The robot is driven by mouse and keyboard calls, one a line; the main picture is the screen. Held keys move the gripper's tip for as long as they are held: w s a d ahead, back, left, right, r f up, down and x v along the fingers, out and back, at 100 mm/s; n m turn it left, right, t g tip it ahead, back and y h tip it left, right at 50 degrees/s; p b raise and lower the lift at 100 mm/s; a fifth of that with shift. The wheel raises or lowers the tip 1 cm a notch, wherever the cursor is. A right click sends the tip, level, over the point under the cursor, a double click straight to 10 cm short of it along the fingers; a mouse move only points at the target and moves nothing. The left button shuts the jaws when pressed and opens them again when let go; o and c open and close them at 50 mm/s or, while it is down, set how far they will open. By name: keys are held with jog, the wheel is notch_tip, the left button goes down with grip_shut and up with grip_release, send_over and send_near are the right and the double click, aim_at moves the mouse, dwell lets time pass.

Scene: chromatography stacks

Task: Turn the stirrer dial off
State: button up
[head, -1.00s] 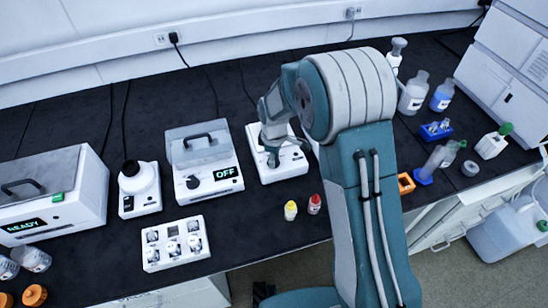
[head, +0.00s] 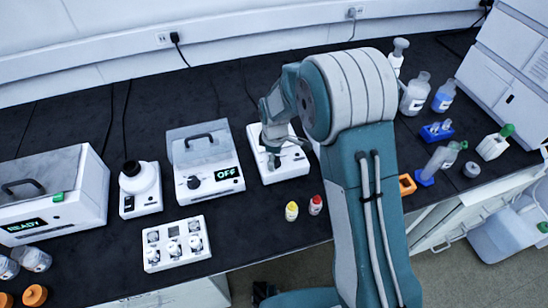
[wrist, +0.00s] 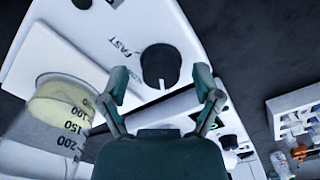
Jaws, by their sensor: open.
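The stirrer (head: 290,170) is a white unit on the dark bench, partly hidden behind my gripper in the head view. The wrist view shows its black round dial (wrist: 160,66), with a white pointer mark at the lower edge and the word FAST printed beside it. A beaker of pale yellow liquid (wrist: 62,102) stands on the stirrer's plate (wrist: 48,56). My gripper (wrist: 161,76) is open, with its two fingers on either side of the dial in the wrist view. I cannot tell whether they touch it. In the head view my gripper (head: 272,160) is over the stirrer.
A lidded unit reading OFF (head: 215,180) stands left of the stirrer. A white vial rack (head: 177,262) is in front of it. Yellow-capped (head: 291,211) and red-capped (head: 315,205) bottles stand near the front edge. Bottles and a blue rack (head: 437,132) are at the right.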

notch_tip(320, 180, up, 12)
dwell(0.4)
jog(key=shift+f, duration=0.1)
jog(key=s+d+r+m+t, duration=0.3)
jog(key=s+d+r+m, duration=0.5)
jog(key=s+r, duration=0.4)
jog(key=s+d+r+m+t, duration=0.1)
jog(key=s+d+m, duration=0.2)
jog(key=s, duration=0.4)
jog(key=s+d+r+m+t, duration=0.1)
jog(key=s+d+r+m, duration=0.1)
jog(key=s, duration=0.4)
jog(key=shift+s+d+m+t, duration=0.3)
jog(key=shift+s+d+m, duration=0.05)
jog(key=shift+d+m, duration=0.4)
jog(key=shift+a, duration=0.1)
dwell(0.5)
